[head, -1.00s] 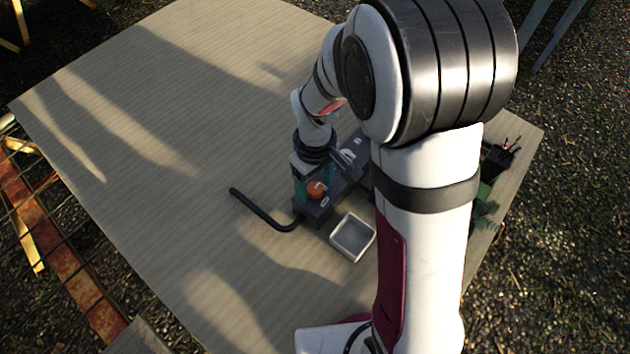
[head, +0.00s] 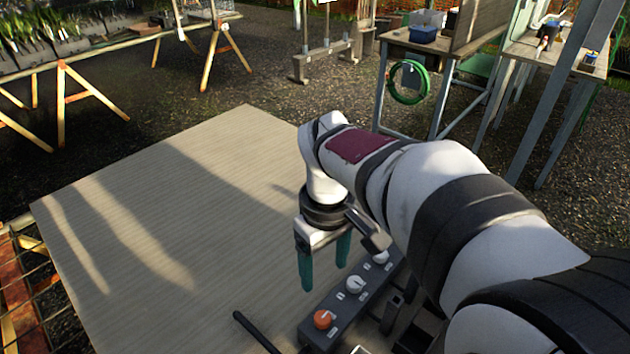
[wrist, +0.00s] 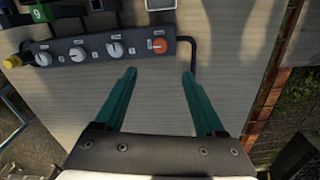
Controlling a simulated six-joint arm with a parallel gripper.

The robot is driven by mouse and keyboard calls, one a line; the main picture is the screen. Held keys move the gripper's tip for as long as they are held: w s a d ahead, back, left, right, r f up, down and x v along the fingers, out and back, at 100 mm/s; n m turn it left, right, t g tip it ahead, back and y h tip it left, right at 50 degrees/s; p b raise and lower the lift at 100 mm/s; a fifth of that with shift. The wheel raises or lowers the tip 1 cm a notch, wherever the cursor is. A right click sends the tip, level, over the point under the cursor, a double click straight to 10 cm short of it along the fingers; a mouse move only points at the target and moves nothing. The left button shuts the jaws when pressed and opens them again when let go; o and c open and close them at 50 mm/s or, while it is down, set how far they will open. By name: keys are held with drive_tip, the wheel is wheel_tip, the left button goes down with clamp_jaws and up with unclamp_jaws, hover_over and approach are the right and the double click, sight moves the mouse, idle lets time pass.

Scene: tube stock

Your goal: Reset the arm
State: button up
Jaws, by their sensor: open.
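My gripper (head: 324,268) hangs above the table with its two teal fingers pointing down, spread apart and empty. It also shows in the wrist view (wrist: 160,75), with bare table between the fingers. A dark control box (head: 341,308) with an orange knob (head: 323,319) and pale knobs lies just right of and below the gripper in the head view. In the wrist view the box (wrist: 100,54) runs across the top left, apart from the fingertips. My arm hides part of the table's right side in the head view.
A black bent bar (head: 257,332) lies at the box's near end. The wooden table (head: 190,210) is clear to the left. Benches stand behind.

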drive_tip(key=s+d+m, duration=0.2)
drive_tip(key=s+m, duration=0.4)
drive_tip(key=s, duration=0.3)
drive_tip(key=shift+s+d+r+y, duration=0.3)
drive_tip(key=shift+s+y, duration=0.1)
drive_tip(key=shift+o, duration=1.2)
drive_tip(key=s+f+m+y, duration=0.1)
drive_tip(key=s+f+m, duration=0.2)
drive_tip(key=s+m, duration=0.3)
drive_tip(key=s, duration=0.3)
drive_tip(key=shift+s+d, duration=0.2)
drive_tip(key=shift+s, duration=0.15)
drive_tip(key=shift+o, duration=1)
drive_tip(key=shift+s+m, duration=0.1)
drive_tip(key=shift+m, duration=0.2)
drive_tip(key=w+d+r+m+t+h, duration=0.3)
drive_tip(key=w+d+r+h, duration=0.2)
drive_tip(key=w+d+r, duration=0.85)
drive_tip(key=x, duration=1)
drive_tip(key=shift+w, duration=0.2)
